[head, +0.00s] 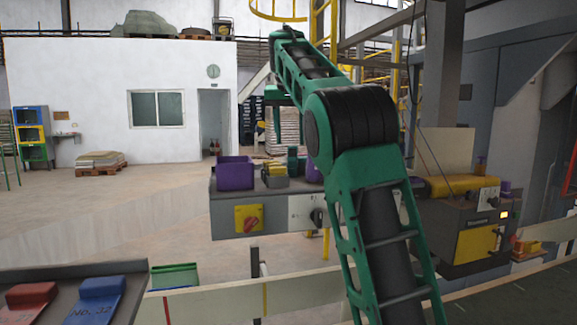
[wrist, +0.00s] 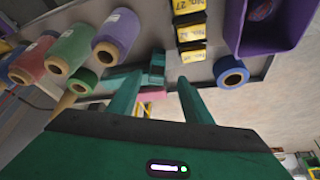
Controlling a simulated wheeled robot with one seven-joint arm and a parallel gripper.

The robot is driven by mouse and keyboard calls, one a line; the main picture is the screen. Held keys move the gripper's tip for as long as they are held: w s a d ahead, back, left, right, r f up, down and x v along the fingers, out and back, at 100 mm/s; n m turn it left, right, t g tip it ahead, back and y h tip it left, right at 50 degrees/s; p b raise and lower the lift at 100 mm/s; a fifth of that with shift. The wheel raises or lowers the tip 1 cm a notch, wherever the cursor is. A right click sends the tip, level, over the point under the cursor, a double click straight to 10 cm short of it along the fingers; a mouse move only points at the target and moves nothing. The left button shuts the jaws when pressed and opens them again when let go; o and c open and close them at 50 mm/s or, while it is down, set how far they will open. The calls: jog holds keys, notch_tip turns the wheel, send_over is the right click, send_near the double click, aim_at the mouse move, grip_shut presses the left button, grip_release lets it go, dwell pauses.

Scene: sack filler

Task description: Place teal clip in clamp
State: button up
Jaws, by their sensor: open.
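A small teal block (wrist: 157,72), which looks like the teal clip, lies near the edge of a grey bench top in the wrist view. My gripper (wrist: 161,79) is open, with its two green fingers pointing toward the block. The block shows between the fingertips, close to the left one; I cannot tell whether they touch. In the head view a teal piece (head: 293,155) shows on the bench (head: 265,192), partly behind my arm. I cannot make out the clamp with certainty in either view.
Purple, green, red and blue spools stand left of the fingers in the wrist view; a blue spool (wrist: 231,73) stands right. Yellow-labelled black boxes (wrist: 191,32) and a purple bin (wrist: 247,40) lie beyond. A machine with a yellow panel (head: 476,243) stands right.

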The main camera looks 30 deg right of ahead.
jog(key=shift+d+x, duration=0.2)
jog(key=shift+x, duration=1)
send_over(292, 176)
jog(key=w, duration=0.1)
jog(key=shift+d+f, duration=0.2)
jog(key=shift+f, duration=0.9)
jog(key=shift+d+f, duration=0.15)
jog(key=shift+f, duration=0.95)
grip_shut()
